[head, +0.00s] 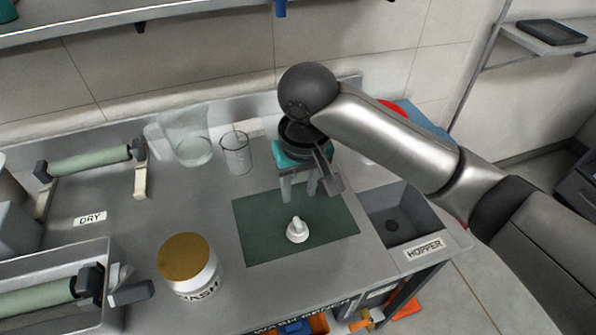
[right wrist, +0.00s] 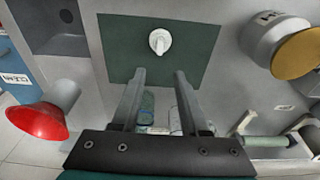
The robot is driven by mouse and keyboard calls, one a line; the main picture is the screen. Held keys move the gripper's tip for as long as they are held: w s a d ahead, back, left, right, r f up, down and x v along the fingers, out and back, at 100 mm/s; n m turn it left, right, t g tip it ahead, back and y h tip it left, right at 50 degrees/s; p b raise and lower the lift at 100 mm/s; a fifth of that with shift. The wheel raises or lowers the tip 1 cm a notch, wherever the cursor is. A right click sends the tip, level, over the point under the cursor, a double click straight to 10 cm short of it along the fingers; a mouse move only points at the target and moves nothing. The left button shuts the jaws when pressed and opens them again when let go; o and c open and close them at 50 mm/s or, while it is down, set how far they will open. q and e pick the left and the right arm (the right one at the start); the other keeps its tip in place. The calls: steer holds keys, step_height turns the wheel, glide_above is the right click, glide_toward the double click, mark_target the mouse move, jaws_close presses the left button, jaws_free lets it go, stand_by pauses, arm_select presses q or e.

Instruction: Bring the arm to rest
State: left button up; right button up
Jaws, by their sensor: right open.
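My right arm reaches in from the right in the head view. Its gripper (head: 299,193) points down over the dark green mat (head: 255,245). The two fingers are apart with nothing between them. A small white knobbed piece (head: 297,231) rests on the mat, in front of the fingers and apart from them. In the right wrist view the open gripper (right wrist: 160,78) shows below the white piece (right wrist: 160,41), which lies on the green mat (right wrist: 118,50). My left gripper is not in view.
A grey bin (head: 400,215) labelled HOPPER is right of the mat. A gold-lidded WASH jar (head: 188,265) stands left. Glass beakers (head: 236,155) stand behind. Green rollers (head: 90,160) lie at left. A red funnel-shaped thing (right wrist: 38,122) shows in the wrist view.

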steer(key=s+a+f+y, duration=0.2)
steer(key=s+f+y, duration=0.2)
steer(key=s+f, duration=0.2)
steer(key=s+d+f, duration=0.1)
steer(key=s+d, duration=0.1)
steer(key=s+d+f+t+h, duration=0.1)
steer(key=s+d, duration=0.1)
steer(key=d, duration=0.1)
steer(key=s+d+f+m+t, duration=0.1)
steer(key=d+f, duration=0.1)
steer(key=d, duration=0.1)
steer(key=shift+s+d, duration=0.15)
steer(key=shift+s, duration=0.25)
steer(key=s+d+f+h, duration=0.2)
steer(key=s+d+h, duration=0.1)
steer(key=s+d, duration=0.5)
step_height(320, 180, down, 23)
steer(key=d+g+b, duration=0.1)
steer(key=b, duration=0.1)
steer(key=s+d+f+g, duration=0.1)
steer(key=s+d+f, duration=0.2)
steer(key=s+f, duration=1.2)
steer(key=shift+s+f+g+b, duration=0.3)
steer(key=shift+s+b, duration=0.1)
steer(key=shift+s, duration=0.05)
